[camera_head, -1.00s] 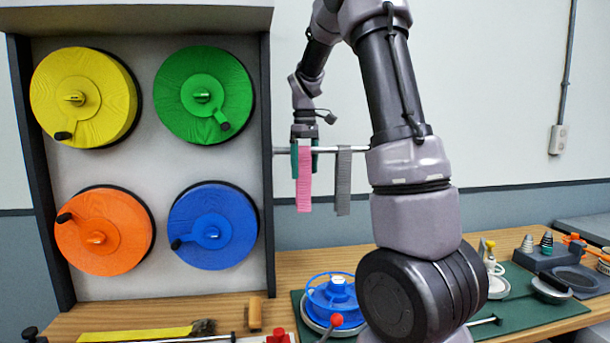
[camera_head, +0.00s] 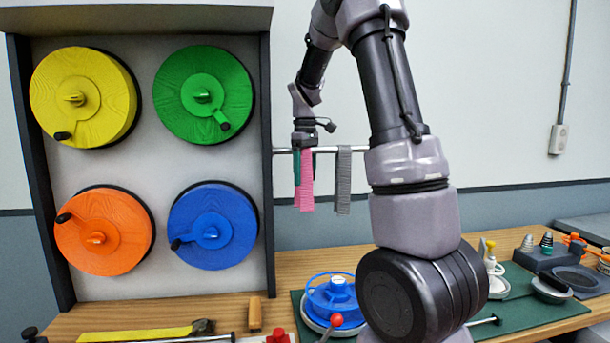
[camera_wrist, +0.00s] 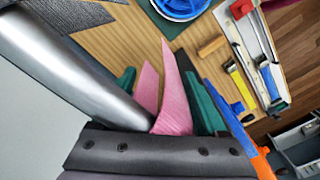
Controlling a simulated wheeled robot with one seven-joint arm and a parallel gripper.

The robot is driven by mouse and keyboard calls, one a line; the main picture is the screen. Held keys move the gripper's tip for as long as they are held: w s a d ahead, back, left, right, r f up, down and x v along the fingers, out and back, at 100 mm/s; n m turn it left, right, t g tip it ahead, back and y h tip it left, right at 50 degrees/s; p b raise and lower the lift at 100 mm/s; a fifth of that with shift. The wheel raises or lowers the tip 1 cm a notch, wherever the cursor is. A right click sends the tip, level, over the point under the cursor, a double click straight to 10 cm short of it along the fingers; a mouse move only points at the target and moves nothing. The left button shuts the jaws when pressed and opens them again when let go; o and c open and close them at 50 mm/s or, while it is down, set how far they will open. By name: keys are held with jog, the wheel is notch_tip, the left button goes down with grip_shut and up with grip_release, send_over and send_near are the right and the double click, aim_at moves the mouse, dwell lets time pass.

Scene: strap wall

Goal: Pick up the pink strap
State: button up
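The pink strap (camera_head: 307,182) hangs over a metal rod (camera_head: 325,150) beside the reel board. In the wrist view the pink strap (camera_wrist: 176,95) shows as two hanging sides close to the silver rod (camera_wrist: 70,75). My gripper (camera_head: 304,158) is at the rod, around the upper part of the pink strap. Its green fingers stand apart in the wrist view (camera_wrist: 165,92), with the strap between them. The strap is nearer the right finger; whether it touches is unclear. The gripper looks open.
A grey strap (camera_head: 343,180) hangs on the rod just right of the pink one. The board (camera_head: 150,165) with yellow, green, orange and blue reels stands to the left. Below, the wooden bench (camera_head: 290,270) holds a blue spool (camera_head: 330,298) and tools.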

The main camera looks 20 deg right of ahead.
jog(key=shift+a, duration=0.1)
jog(key=c, duration=0.4)
jog(key=shift+f, duration=0.1)
jog(key=shift+o, duration=0.3)
jog(key=shift+s+a, duration=0.1)
jog(key=r, duration=1.1)
jog(key=shift+w+d+r, duration=0.2)
jog(key=shift+w+d, duration=0.05)
jog(key=shift+c, duration=1.1)
jog(key=shift+s+r, duration=0.35)
jog(key=shift+r, duration=0.2)
grip_shut()
jog(key=shift+w, duration=0.1)
